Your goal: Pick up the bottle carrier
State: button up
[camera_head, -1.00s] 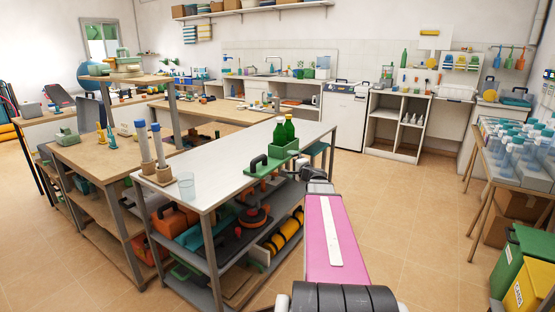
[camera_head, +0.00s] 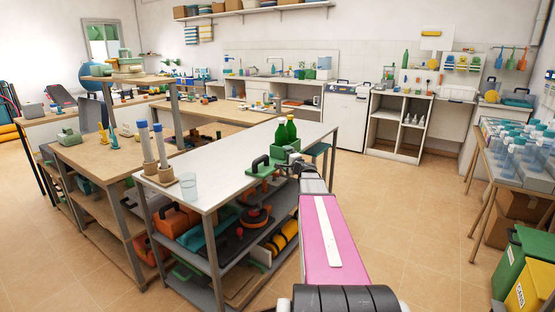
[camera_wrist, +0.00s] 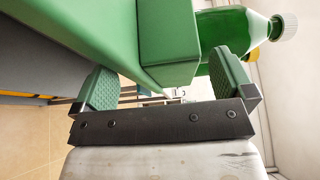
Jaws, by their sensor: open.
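The green bottle carrier (camera_head: 262,171) stands near the right edge of the white-topped table (camera_head: 225,165). Two green bottles (camera_head: 286,131) rise from it, and a black handle shows at its left side. My gripper (camera_head: 292,156) is at the carrier's near right side in the head view and partly hides it. In the wrist view my gripper (camera_wrist: 165,85) is open, its green-padded fingers spread apart. A green block of the carrier (camera_wrist: 168,40) lies ahead of the gap between them. One green bottle (camera_wrist: 225,28) lies behind the right finger. I cannot tell whether the fingers touch the carrier.
Two tall white cylinders with blue tops (camera_head: 152,148) and a clear glass (camera_head: 188,186) stand on the table's left end. Lower shelves (camera_head: 190,283) hold toolboxes. A side table with clear bottles (camera_head: 512,150) and bins (camera_head: 522,268) are at the right. The floor between is clear.

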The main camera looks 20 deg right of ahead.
jog(key=shift+w+a, duration=0.15)
jog(key=shift+w, duration=0.75)
jog(key=c, duration=0.8)
jog(key=shift+r, duration=0.1)
